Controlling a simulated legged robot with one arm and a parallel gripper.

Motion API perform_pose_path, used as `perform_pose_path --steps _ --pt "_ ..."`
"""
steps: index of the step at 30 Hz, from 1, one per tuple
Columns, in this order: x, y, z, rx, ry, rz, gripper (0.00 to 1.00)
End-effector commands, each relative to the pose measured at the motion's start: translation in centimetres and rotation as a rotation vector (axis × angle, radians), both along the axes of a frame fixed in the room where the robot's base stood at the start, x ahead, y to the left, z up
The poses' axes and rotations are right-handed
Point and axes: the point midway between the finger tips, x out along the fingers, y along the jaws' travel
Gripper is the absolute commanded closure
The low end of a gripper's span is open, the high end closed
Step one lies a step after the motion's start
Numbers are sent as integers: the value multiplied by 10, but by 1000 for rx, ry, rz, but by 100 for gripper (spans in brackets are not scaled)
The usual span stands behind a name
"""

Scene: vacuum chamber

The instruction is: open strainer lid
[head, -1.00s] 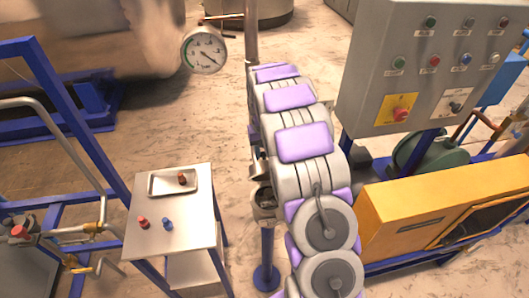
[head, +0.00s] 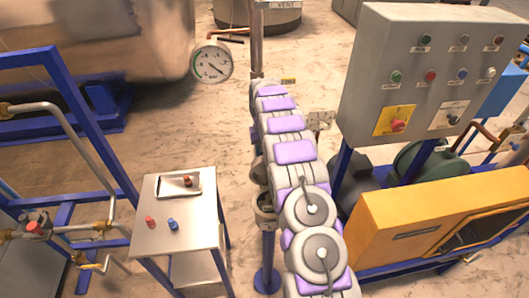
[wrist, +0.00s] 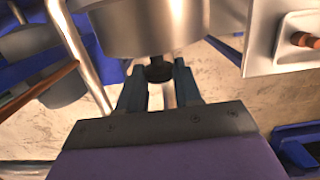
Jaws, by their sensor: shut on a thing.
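In the wrist view my gripper (wrist: 158,84) has its two dark fingers around a small black knob (wrist: 158,71). The knob sits against the lower edge of a round metal body (wrist: 150,25). I cannot tell whether this body is the strainer or its lid. In the head view my arm hides the gripper and what it holds. A small round metal cup (head: 265,210) on a blue post shows beside my arm. A rounded metal part (head: 258,172) shows just above it, partly hidden. Whether these belong to the strainer is unclear.
A steel table (head: 150,235) with a tray (head: 165,184) and small red and blue parts stands left. A gauge (head: 212,62) is beyond it. A grey control panel (head: 440,70) and a yellow cabinet (head: 400,232) stand right. Some bare floor (head: 300,50) shows at the back.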

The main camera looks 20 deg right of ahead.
Motion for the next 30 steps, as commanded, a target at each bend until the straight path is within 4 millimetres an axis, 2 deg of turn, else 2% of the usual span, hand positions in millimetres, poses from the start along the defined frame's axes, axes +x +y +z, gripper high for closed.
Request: perform_pose_path --steps 6,12,29,30 --pt "13 -3 -11 -2 -7 1 100" --pt "16 -5 -18 -2 -6 0 100" --pt "18 -4 -21 -2 -6 1 100" --pt "18 -4 -21 -2 -6 1 65"
